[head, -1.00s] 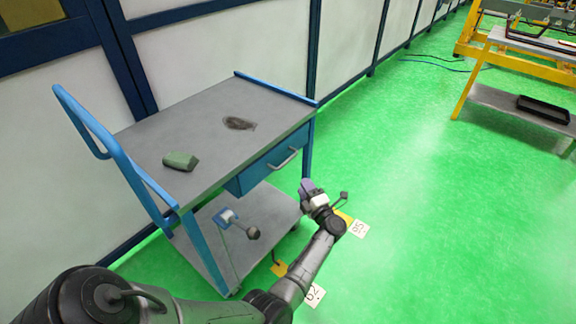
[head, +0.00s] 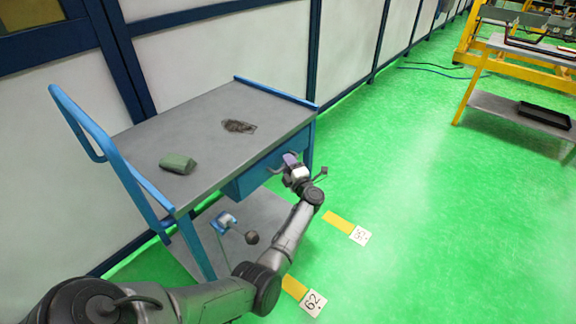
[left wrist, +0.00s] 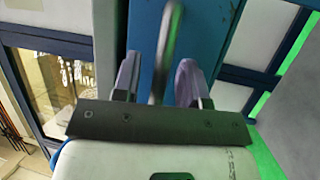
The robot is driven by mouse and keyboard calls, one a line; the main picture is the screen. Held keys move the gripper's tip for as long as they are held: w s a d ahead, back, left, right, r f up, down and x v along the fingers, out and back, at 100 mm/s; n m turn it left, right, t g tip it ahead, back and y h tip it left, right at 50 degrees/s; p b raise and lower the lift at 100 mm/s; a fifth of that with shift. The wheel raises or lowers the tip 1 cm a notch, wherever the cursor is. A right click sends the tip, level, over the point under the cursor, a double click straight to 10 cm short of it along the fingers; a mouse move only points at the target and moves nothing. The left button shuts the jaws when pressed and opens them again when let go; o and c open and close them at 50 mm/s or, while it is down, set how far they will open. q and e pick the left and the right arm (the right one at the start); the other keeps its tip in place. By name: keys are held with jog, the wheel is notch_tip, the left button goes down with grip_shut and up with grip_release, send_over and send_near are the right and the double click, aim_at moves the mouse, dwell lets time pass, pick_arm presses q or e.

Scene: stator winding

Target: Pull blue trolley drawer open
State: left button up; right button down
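The blue trolley (head: 205,125) has a grey top and a blue drawer (head: 244,181) under its right side. The drawer looks closed. Its front also shows in the left wrist view (left wrist: 203,32). My left gripper (head: 289,160) is at the drawer front, by the grey handle. In the left wrist view its two fingers (left wrist: 158,80) are apart, with the curved handle (left wrist: 165,50) between them and a gap on each side. In the head view the gripper hides part of the handle. My right gripper is not in view.
A green block (head: 178,163) and a dark patch (head: 239,126) are on the trolley top. A blue clamp-like object (head: 223,222) is on the lower shelf. Green floor to the right is clear up to a yellow-framed bench (head: 466,95).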

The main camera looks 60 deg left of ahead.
pick_arm(q)
grip_shut()
dwell(0.4)
